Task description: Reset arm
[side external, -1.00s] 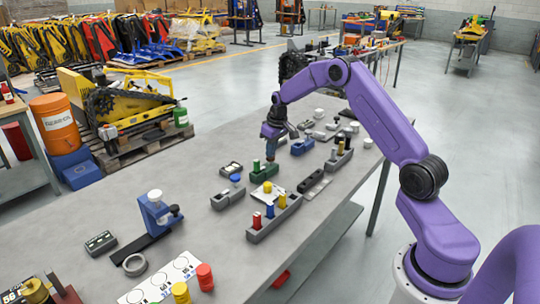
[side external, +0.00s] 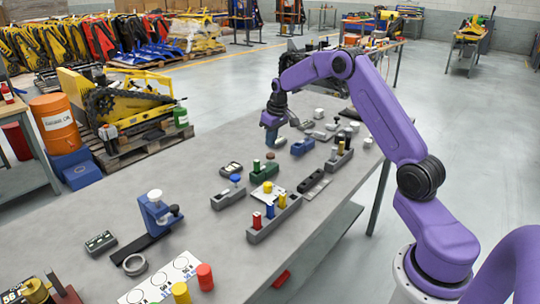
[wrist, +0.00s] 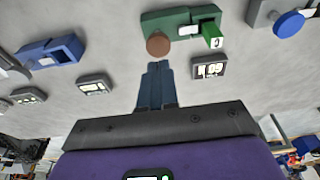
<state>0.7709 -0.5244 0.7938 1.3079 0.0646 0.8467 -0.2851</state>
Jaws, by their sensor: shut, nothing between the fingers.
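My gripper (side external: 279,152) hangs over the back half of the bench, just behind the green carrier (side external: 263,171), with empty fingers together. In the wrist view the shut blue-grey fingers (wrist: 157,66) point toward the green carrier (wrist: 180,12). A brown round cap (wrist: 158,45) is at its left end, and a green block marked C (wrist: 213,36) is at its right end. The fingertips appear close below the brown cap in that picture; I cannot tell the height gap.
A blue carrier (side external: 302,147) stands right of the gripper. A grey carrier (side external: 228,198) with a blue cap is in front, left. A grey rack (side external: 262,232) holds red, blue and yellow cylinders. A blue stand (side external: 155,211) is nearer. The left bench middle is clear.

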